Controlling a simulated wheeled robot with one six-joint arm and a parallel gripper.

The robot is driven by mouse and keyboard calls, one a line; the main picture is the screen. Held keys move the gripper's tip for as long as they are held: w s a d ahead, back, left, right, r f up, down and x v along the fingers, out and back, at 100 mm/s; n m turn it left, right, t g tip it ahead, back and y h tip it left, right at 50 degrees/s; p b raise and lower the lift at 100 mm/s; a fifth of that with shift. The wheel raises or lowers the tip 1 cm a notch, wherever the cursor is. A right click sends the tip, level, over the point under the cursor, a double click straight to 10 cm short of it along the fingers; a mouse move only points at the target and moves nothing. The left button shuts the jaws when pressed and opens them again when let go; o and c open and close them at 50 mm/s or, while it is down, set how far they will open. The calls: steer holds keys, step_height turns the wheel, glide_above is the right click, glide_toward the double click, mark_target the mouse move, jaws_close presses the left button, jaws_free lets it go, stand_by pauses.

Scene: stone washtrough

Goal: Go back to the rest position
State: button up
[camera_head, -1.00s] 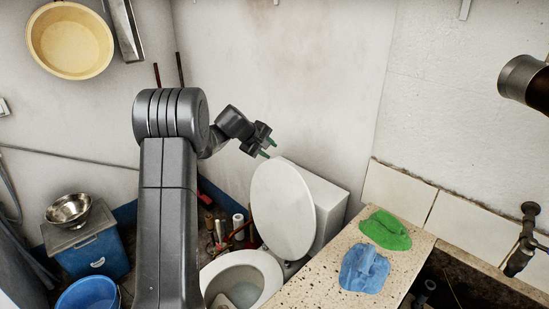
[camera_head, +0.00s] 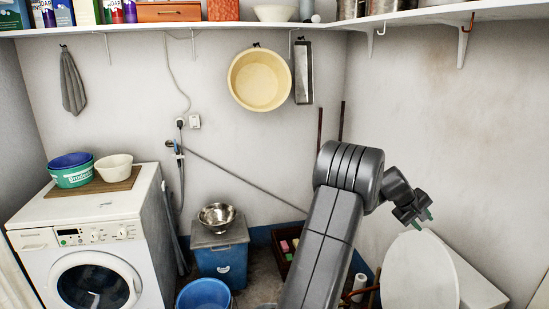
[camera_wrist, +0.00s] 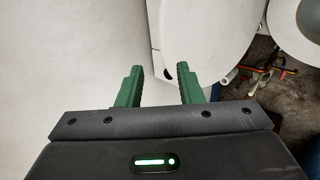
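My gripper (camera_head: 426,217) is at the right of the head view, at the end of my folded arm, just above the raised white toilet lid (camera_head: 420,272). In the wrist view my gripper (camera_wrist: 158,82) shows two green fingers standing apart with nothing between them. The toilet lid (camera_wrist: 205,40) and the white wall lie beyond the fingertips. The toilet bowl is below the head view's edge.
A washing machine (camera_head: 95,240) stands at the left with basins on top. A blue bin (camera_head: 222,262) and a blue bucket (camera_head: 203,295) are on the floor. A yellow basin (camera_head: 259,80) hangs on the wall below a loaded shelf (camera_head: 215,27).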

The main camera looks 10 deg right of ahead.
steer(key=p+x, duration=0.1)
steer(key=x, duration=0.4)
steer(key=p+x, duration=0.1)
steer(key=x, duration=0.4)
steer(key=shift+s+f, duration=0.15)
steer(key=shift+s, duration=0.05)
